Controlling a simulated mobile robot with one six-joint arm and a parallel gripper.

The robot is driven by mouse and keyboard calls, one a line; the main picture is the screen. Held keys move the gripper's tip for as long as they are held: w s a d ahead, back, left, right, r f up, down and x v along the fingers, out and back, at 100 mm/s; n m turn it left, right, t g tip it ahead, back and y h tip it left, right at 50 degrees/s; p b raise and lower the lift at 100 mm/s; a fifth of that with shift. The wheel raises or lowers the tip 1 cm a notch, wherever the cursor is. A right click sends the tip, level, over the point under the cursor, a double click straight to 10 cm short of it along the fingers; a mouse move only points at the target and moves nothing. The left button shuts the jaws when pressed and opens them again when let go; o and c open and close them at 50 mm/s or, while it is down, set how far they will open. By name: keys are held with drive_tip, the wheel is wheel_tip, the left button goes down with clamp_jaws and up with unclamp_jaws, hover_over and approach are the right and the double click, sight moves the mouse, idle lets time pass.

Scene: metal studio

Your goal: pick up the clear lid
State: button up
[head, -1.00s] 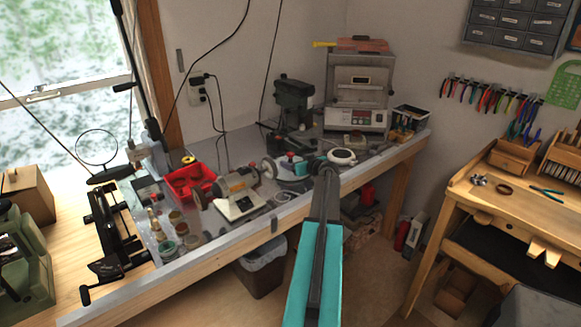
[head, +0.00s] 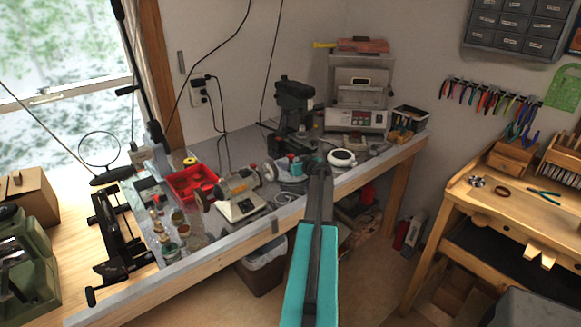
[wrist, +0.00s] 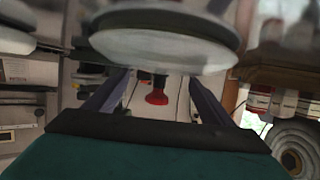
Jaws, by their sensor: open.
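My arm reaches over the front edge of the workbench in the head view, with my gripper (head: 318,165) at its far end, small and partly hidden by the arm. In the wrist view my gripper (wrist: 155,98) is open, one dark finger on each side, with nothing visibly held between them. A pale round disc-like thing (wrist: 165,45) fills the top of the wrist view, close and blurred. I cannot tell whether it is the clear lid. I cannot make out a clear lid for certain in the head view.
A white round device (head: 341,157) stands just right of my gripper. A bench grinder (head: 240,190) and a red tray (head: 192,183) are to the left. A small kiln (head: 356,90) stands behind. A red knob (wrist: 157,92) shows between the fingers.

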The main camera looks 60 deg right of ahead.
drive_tip(key=shift+x, duration=0.8)
drive_tip(key=shift+c, duration=0.2)
drive_tip(key=shift+s+f, duration=0.1)
clamp_jaws()
drive_tip(key=shift+a, duration=0.1)
drive_tip(key=shift+r, duration=0.7)
drive_tip(key=shift+r+b, duration=1.65)
drive_tip(key=shift+r, duration=2.75)
